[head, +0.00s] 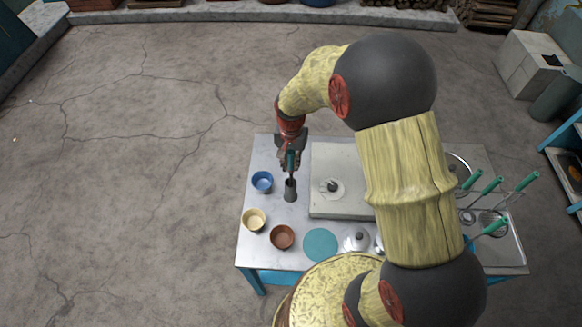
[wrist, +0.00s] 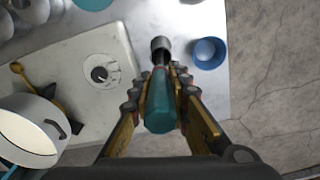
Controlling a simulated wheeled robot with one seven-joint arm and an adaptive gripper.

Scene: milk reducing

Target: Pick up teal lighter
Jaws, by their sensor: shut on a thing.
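The teal lighter (wrist: 161,108) is held upright or nearly so between the fingers of my gripper (wrist: 162,88), seen from above in the wrist view. A thin bit of its teal handle (head: 291,160) shows in the head view. My gripper (head: 290,157) is shut on it above the left part of the metal table. A dark grey cylindrical holder (head: 290,190) stands below the lighter, and it also shows in the wrist view (wrist: 160,43). The lighter's lower end points toward the holder; I cannot tell whether its tip is inside.
A blue bowl (head: 262,181), a cream bowl (head: 253,220) and a brown bowl (head: 282,237) stand left on the table (head: 263,155). A pale stove slab with a knob (head: 332,188) lies right of the holder. A white pot (wrist: 30,130) stands on it.

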